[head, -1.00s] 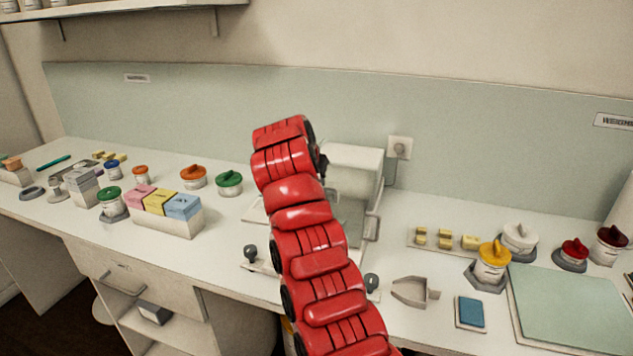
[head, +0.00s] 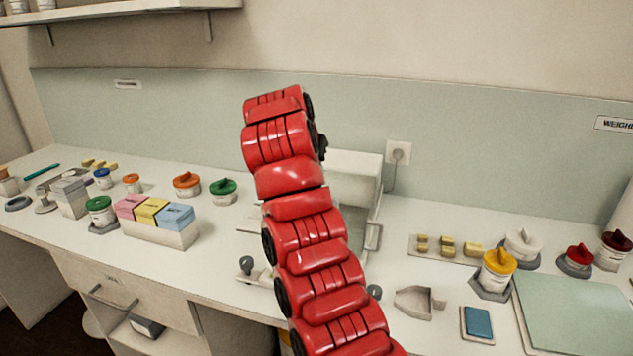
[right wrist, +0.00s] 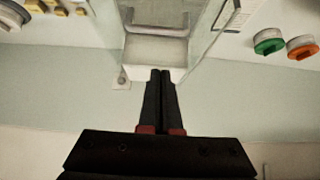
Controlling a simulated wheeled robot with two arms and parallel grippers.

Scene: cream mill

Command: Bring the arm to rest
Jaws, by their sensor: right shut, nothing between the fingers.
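My red right arm (head: 305,230) rises from the bottom of the head view and hides much of the pale mill (head: 352,180) behind it. Only a small dark part near the top of the arm shows there, and the fingertips are hidden. In the right wrist view my right gripper (right wrist: 162,74) is shut and empty. Its fingers point toward the pale mill (right wrist: 155,50), which appears upside down. I cannot tell the exact gap between them. My left gripper is not in view.
Left of the arm stand a tray of coloured boxes (head: 160,235) and lidded pots, one green (head: 223,190). To the right are a yellow-lidded pot (head: 498,268), a grey scoop (head: 418,302), a blue pad (head: 478,322) and a green mat (head: 580,310). A wall socket (head: 398,152) is behind.

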